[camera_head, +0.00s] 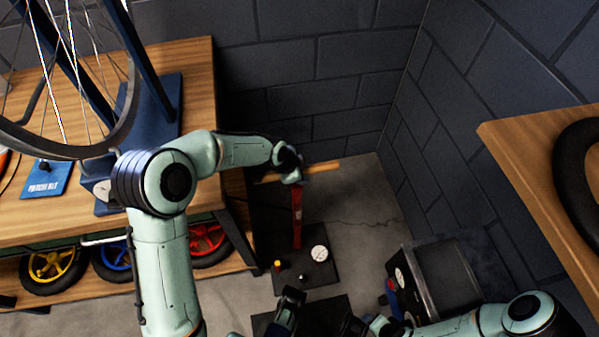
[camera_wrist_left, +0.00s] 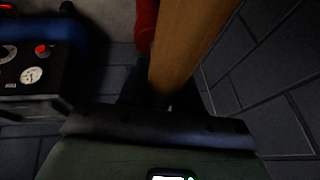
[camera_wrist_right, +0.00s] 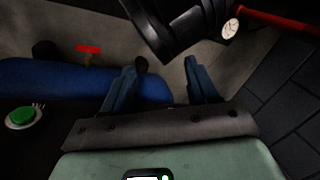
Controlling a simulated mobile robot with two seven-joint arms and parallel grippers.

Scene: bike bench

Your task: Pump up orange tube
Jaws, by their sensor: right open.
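A floor pump (camera_head: 297,222) with a red barrel stands on a dark base with a white gauge (camera_head: 319,253). Its wooden handle (camera_head: 322,167) crosses the top and fills the middle of the left wrist view (camera_wrist_left: 185,45). My left gripper (camera_head: 292,174) is around the handle and appears shut on it; its fingers are dark and partly hidden. My right gripper (camera_wrist_right: 165,66) is open and empty, low near the pump base. A small orange-red piece (camera_head: 4,160) shows at the left edge on the bench; I cannot tell if it is the tube.
A compressor (camera_head: 440,275) with a blue tank stands right of the pump. A wooden bench (camera_head: 195,90) at left carries a wheel stand (camera_head: 165,105); yellow, blue and red wheels sit on its low shelf. Another table (camera_head: 540,150) with a black tire (camera_head: 577,165) is at right. Block walls close the corner.

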